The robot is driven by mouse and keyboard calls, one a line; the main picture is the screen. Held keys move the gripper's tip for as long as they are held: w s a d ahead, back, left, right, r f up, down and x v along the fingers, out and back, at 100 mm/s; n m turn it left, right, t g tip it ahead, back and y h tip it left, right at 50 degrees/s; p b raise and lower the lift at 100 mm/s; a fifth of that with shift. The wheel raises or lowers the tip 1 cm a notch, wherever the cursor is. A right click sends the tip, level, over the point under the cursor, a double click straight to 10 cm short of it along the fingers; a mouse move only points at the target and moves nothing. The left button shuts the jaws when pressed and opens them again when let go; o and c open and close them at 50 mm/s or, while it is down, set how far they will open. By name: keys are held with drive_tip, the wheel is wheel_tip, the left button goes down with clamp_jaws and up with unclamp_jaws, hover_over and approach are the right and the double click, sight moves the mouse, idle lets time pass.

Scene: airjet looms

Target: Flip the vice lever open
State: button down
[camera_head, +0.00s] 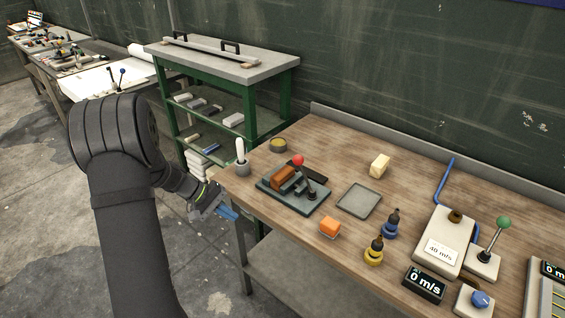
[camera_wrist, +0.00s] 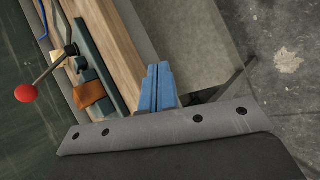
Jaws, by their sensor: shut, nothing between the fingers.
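The vice (camera_head: 308,203) is a dark grey block on the wooden table near its left end, with a brown piece (camera_head: 284,178) between its jaws. Its lever has a red ball knob (camera_head: 298,160), which stands up above the vice. In the wrist view the red knob (camera_wrist: 26,93) is at the left, with the grey lever rod running up right to a dark pivot; the brown piece (camera_wrist: 90,93) lies beside it. My gripper (camera_head: 228,213) has blue fingers, pressed together and empty, off the table's left front edge and apart from the vice. The fingers also show in the wrist view (camera_wrist: 157,72).
A cup with a white stick (camera_head: 242,165) stands at the table's left corner, near my gripper. A green shelf unit (camera_head: 222,65) stands behind.

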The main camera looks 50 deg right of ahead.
drive_tip(key=w+d+r+g+h, duration=0.1)
drive_tip(key=d+r+h, duration=0.1)
drive_tip(key=d+h, duration=0.1)
drive_tip(key=w+d+r+n+g+h, duration=0.1)
drive_tip(key=d+r+h, duration=0.1)
drive_tip(key=d+h, duration=0.1)
drive_tip(key=w+d+r+g+h, duration=0.1)
drive_tip(key=d+r+g+h, duration=0.1)
drive_tip(key=d+r+h, duration=0.1)
drive_tip(key=shift+d+n+h, duration=0.3)
drive_tip(key=shift+d+h, duration=0.1)
drive_tip(key=shift+w+d+r+h, duration=0.15)
drive_tip(key=shift+w+r+h, duration=0.3)
drive_tip(key=shift+h, duration=0.25)
drive_tip(key=x, duration=1)
drive_tip(key=shift+s, duration=0.15)
drive_tip(key=shift+s+d+r, duration=0.1)
drive_tip(key=shift+s+r, duration=0.1)
drive_tip(key=shift+s, duration=0.35)
drive_tip(key=shift+s+d+r, duration=0.1)
drive_tip(key=shift+s+r, duration=0.1)
drive_tip(key=shift+s, duration=0.4)
drive_tip(key=shift+s+d+r, duration=0.15)
drive_tip(key=shift+s+r, duration=0.05)
drive_tip(key=shift+s, duration=0.5)
